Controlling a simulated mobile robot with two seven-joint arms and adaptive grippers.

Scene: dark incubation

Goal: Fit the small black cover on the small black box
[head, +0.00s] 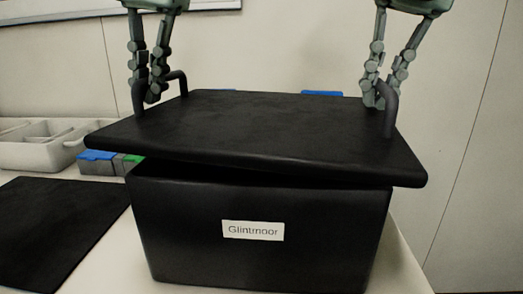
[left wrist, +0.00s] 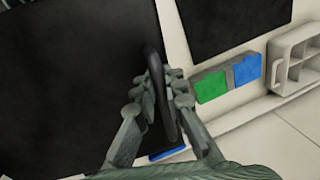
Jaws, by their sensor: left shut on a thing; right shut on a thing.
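The black box (head: 190,235) stands on the table with a white label reading "Glintmoor" on its front. The black cover (head: 260,125) is over the box, slightly tilted, with a dark gap under its front edge. Whether its back edge touches the box is hidden. My left gripper (head: 153,95) is shut on the cover's left handle (head: 138,98); the left wrist view shows the fingers (left wrist: 163,95) around this handle (left wrist: 158,85). My right gripper (head: 378,98) is shut on the right handle (head: 390,115). The inside of the box is hidden.
A black mat (head: 55,225) lies left of the box. A pale divided tray (head: 40,155) stands at the back left, near blue and green small boxes (head: 110,163). Another blue thing (head: 322,93) shows behind the cover. A wall is behind the table.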

